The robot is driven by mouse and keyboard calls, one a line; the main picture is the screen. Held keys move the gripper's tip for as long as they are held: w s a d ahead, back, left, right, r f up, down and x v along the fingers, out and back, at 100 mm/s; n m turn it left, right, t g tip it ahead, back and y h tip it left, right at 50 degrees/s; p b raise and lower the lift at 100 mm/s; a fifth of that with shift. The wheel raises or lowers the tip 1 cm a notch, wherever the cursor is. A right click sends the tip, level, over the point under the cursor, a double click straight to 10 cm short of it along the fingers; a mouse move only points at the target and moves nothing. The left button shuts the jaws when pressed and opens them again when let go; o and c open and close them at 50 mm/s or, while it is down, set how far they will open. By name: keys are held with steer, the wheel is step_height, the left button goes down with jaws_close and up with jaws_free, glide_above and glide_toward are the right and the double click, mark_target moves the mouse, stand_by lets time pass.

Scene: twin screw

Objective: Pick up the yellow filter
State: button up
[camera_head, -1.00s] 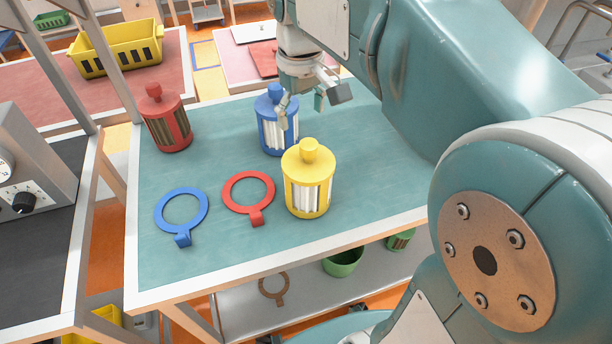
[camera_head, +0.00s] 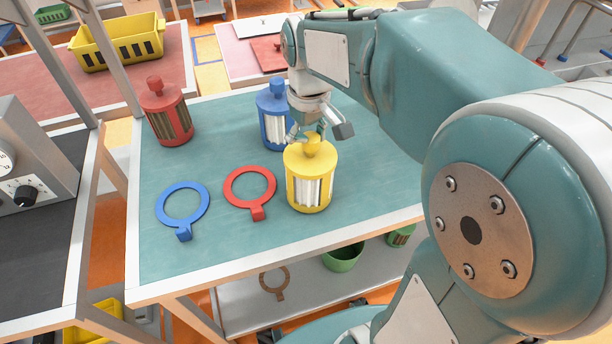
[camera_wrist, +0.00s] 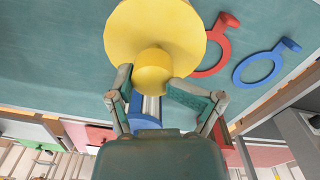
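The yellow filter (camera_head: 309,186) stands upright on the teal table (camera_head: 225,265), a cylinder with a round knob on its lid. My gripper (camera_head: 309,137) is directly above it, fingertips around the knob's height. In the wrist view the yellow filter (camera_wrist: 160,25) fills the top middle, its knob (camera_wrist: 152,70) between the two spread fingers of my gripper (camera_wrist: 160,85). The gripper looks open; I cannot tell whether the fingers touch the knob.
A blue filter (camera_head: 273,125) stands just behind the yellow one, partly hidden by my gripper. A red filter (camera_head: 168,115) stands at the back left. A blue ring (camera_head: 160,203) and a red ring (camera_head: 228,187) lie flat to the left. The table's right part is clear.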

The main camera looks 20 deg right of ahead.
steer(key=shift+d, duration=0.4)
jaws_close()
steer(key=shift+d, duration=0.2)
steer(key=shift+a+r, duration=0.15)
steer(key=shift+a, duration=0.55)
steer(key=shift+d+r, duration=0.2)
steer(key=shift+r, duration=0.6)
steer(key=shift+d+r, duration=0.15)
steer(key=shift+r, duration=0.6)
steer(key=s+a+r, duration=0.8)
steer(key=s+r, duration=0.1)
steer(key=s, duration=0.2)
steer(key=shift+s+r, duration=0.3)
steer(key=shift+s, duration=0.1)
steer(key=o, duration=0.8)
jaws_free()
